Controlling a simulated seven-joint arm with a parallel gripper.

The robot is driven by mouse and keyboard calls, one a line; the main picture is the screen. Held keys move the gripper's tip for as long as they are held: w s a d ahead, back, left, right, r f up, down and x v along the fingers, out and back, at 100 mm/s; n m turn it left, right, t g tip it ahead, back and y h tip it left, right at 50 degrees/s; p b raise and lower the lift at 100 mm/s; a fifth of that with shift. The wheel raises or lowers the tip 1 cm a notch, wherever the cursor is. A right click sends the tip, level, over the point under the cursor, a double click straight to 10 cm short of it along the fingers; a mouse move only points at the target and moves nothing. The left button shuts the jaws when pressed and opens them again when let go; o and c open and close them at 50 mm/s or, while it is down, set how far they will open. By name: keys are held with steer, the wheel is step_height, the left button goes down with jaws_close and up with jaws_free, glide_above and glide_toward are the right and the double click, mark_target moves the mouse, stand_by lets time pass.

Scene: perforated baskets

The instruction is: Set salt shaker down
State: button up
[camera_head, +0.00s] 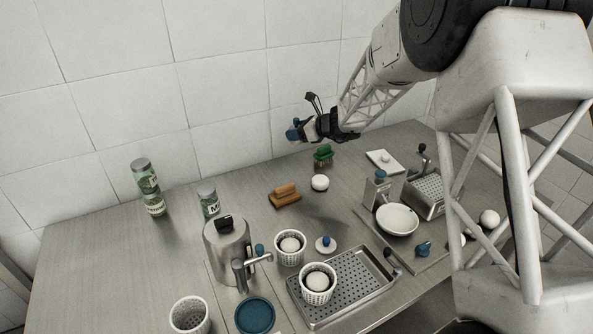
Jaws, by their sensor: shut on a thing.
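My gripper (305,130) is shut on a small pale object with a blue end, which looks like the salt shaker (292,133). The shaker is held in the air in front of the tiled wall, above the back part of the steel table (110,252). It looks tilted, with the blue end pointing left. It is small here, and the dark fingers hide part of it. Clear space shows between it and the tabletop.
A brown brush (285,196), a green brush (323,156) and a white ball (320,183) lie below the gripper. Stacked jars (142,177) stand at left. Baskets (290,250), a metal pot (222,250) and a perforated tray (348,284) fill the front. The left tabletop is clear.

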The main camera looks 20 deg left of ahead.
steer(key=shift+f, duration=0.95)
steer(key=shift+f, duration=3.1)
steer(key=shift+f, duration=1.85)
steer(key=shift+f, duration=0.1)
steer(key=o, duration=1)
